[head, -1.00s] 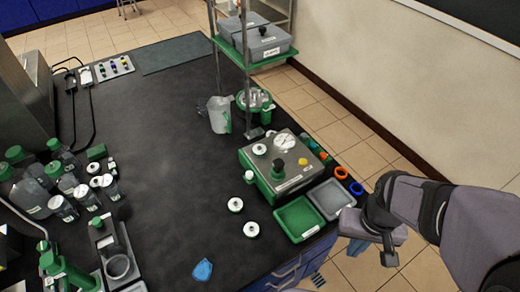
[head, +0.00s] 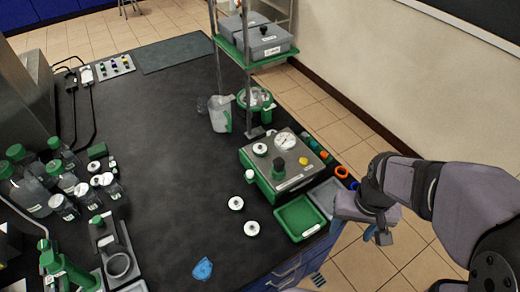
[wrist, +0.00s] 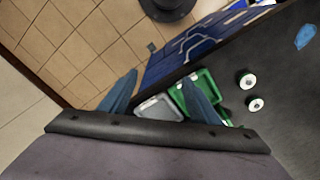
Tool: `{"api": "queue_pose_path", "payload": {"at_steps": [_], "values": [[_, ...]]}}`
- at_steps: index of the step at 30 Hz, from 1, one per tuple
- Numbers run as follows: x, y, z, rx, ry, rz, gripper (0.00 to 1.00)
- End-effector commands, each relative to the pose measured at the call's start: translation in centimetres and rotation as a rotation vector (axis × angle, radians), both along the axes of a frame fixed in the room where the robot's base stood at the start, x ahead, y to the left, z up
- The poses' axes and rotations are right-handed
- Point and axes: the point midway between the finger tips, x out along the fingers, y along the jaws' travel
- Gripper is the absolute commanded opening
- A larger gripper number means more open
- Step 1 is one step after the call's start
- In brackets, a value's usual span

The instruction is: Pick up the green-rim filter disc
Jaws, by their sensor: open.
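I cannot clearly pick out a green-rim filter disc. An orange-rimmed ring (head: 341,172) and a blue-rimmed ring (head: 355,186) lie at the bench's right edge, partly beside my arm. Two pale round pieces with dark centres (head: 236,203) (head: 251,228) lie on the black bench; in the wrist view they show hints of green at the edge (wrist: 247,80). My gripper (head: 378,236) is open and empty, right of the trays and past the bench edge. In the wrist view its two fingers (wrist: 160,80) stand apart, with the floor, bench side and trays beyond.
A green tray (head: 299,224) and a grey tray (head: 325,193) sit at the bench's right edge. A green-based metal unit with a gauge (head: 275,181) stands behind them. Several bottles (head: 62,180) crowd the left. A blue scrap (head: 203,268) lies in front. The middle bench is clear.

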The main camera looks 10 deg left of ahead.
Motion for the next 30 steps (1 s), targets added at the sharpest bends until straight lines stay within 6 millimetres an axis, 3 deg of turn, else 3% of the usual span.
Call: {"api": "queue_pose_path", "payload": {"at_steps": [5, 9, 15, 22, 26, 30], "values": [[7.5, 4.1, 0.5, -0.011, -0.076, 0.065, 0.57], [13.8, 9.6, 0.8, -0.008, -0.152, 0.120, 0.57], [20.0, 18.3, 0.8, 0.015, -0.252, 0.181, 0.57], [23.0, 25.8, 0.6, 0.048, -0.325, 0.223, 0.57], [23.5, 27.7, 0.6, 0.059, -0.345, 0.233, 0.57], [23.7, 28.3, 0.7, 0.063, -0.352, 0.234, 0.57]]}}
